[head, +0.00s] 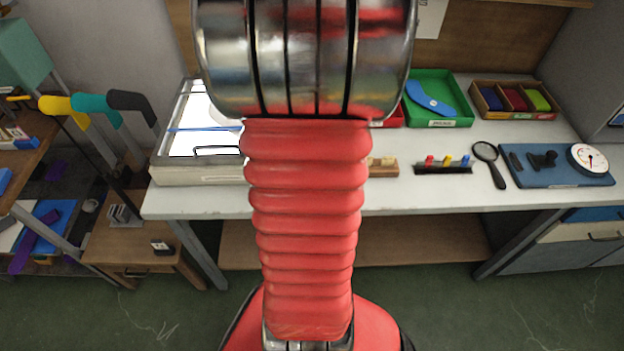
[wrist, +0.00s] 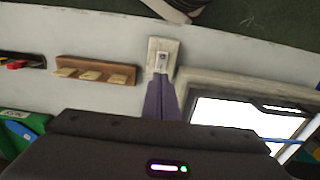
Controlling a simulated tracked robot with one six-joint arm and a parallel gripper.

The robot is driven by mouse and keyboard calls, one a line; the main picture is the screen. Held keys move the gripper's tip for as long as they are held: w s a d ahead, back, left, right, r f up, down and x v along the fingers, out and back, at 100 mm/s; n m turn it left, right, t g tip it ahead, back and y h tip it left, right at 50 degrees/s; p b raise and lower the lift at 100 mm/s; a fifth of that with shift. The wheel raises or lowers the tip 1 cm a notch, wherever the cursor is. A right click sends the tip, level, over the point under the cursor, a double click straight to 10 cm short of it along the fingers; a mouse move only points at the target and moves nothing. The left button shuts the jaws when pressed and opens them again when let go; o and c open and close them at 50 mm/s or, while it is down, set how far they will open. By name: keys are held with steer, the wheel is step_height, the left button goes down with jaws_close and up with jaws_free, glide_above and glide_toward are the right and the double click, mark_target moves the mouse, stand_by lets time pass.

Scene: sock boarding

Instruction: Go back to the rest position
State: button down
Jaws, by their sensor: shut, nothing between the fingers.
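In the wrist view, my gripper (wrist: 161,85) shows as two narrow purple fingers held together. Nothing is between them. They extend from the dark gripper body at the bottom of the picture. Beyond the fingertips is a small pale wooden piece (wrist: 163,52) with a light plate on it, at the table edge; I cannot tell whether the fingers touch it. In the head view my red arm fills the middle, and my gripper is hidden.
The white table (head: 430,192) carries a lit panel (head: 200,174), a wooden block holder (head: 382,168), a green tray (head: 452,84), a divided wooden box (head: 514,115), a magnifier (head: 486,152) and a blue board with a dial (head: 560,178). Coloured-handled tools (head: 130,101) stand at left.

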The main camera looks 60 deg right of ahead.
steer(key=shift+w, duration=0.1)
stand_by(0.6)
steer(key=shift+r, duration=0.1)
steer(key=w+a+r+n+t+h, duration=0.1)
steer(key=w+a+r+n, duration=0.25)
steer(key=w+a, duration=0.35)
steer(key=w+a+r+n+t+h, duration=0.1)
steer(key=w+a+r+n, duration=0.1)
steer(key=w+a+r, duration=0.5)
steer(key=s+a+r+n+t+y, duration=0.1)
steer(key=a+n, duration=0.2)
steer(key=a, duration=0.8)
steer(key=s+a+r+n+t+y, duration=0.1)
steer(key=a+n, duration=0.3)
steer(key=a, duration=0.8)
steer(key=shift+s+a+r+t, duration=0.15)
steer(key=shift+s+r+t, duration=0.2)
steer(key=shift+r+t, duration=0.45)
steer(key=shift+s, duration=0.1)
